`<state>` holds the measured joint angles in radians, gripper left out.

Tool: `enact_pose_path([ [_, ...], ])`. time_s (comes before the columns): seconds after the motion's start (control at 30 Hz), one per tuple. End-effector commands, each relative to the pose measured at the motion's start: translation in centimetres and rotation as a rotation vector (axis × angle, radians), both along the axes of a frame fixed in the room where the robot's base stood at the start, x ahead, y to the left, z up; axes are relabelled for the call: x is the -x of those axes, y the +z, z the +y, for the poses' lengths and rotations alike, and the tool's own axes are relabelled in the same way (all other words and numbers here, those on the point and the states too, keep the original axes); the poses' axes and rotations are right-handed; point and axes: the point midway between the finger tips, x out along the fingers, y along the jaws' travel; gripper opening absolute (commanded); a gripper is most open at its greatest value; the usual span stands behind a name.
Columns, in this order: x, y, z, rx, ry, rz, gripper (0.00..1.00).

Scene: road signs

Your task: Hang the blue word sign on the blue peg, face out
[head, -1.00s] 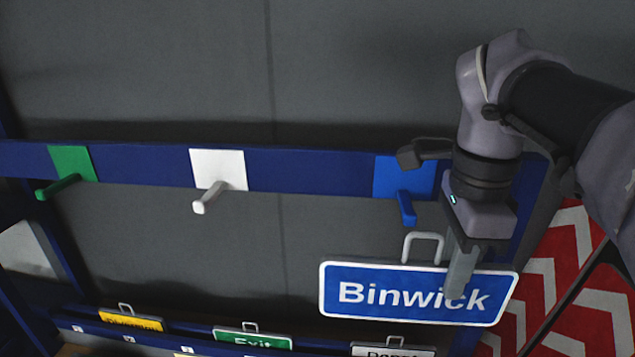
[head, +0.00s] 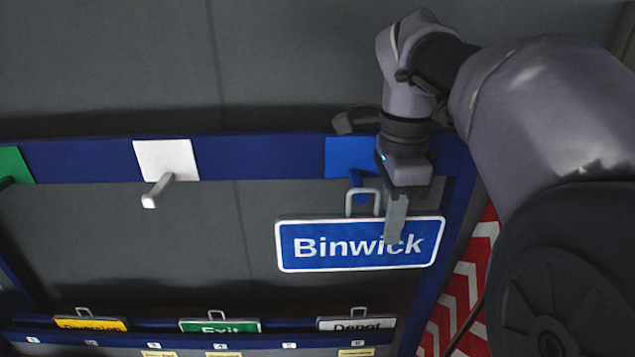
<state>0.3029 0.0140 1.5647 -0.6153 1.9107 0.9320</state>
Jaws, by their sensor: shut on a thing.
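The blue word sign (head: 330,259) reads "Binwick" in white, has a white border and faces me. A grey hanging loop (head: 350,203) stands up from its top edge. My gripper (head: 396,222) is shut on the sign at its upper right part, one finger showing in front of the face. The blue peg (head: 356,180) sticks out from a blue square (head: 345,155) on the rail. The loop overlaps the peg in the picture; I cannot tell whether the peg is through it. The sign hangs nearly level, below the rail.
A white peg (head: 158,191) on a white square is empty, and a green square (head: 14,165) is at the far left. A lower rack holds a yellow sign (head: 92,324), a green Exit sign (head: 220,326) and a white Depot sign (head: 356,324). Red-and-white chevrons (head: 462,290) stand at right.

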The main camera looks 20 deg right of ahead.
Motion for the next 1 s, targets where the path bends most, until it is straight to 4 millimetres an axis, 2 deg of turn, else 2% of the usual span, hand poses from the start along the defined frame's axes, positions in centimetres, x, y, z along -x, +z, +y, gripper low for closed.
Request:
enact_pose_path([
  [0.17, -0.4, 0.1, -0.1, 0.0, 0.0, 0.001, 0.0],
  [0.53, -3.9, 0.2, -1.1, 0.0, 0.0, 0.001, 0.0],
  [1.0, -4.2, -0.1, -1.2, 0.0, 0.0, -0.001, 0.0],
])
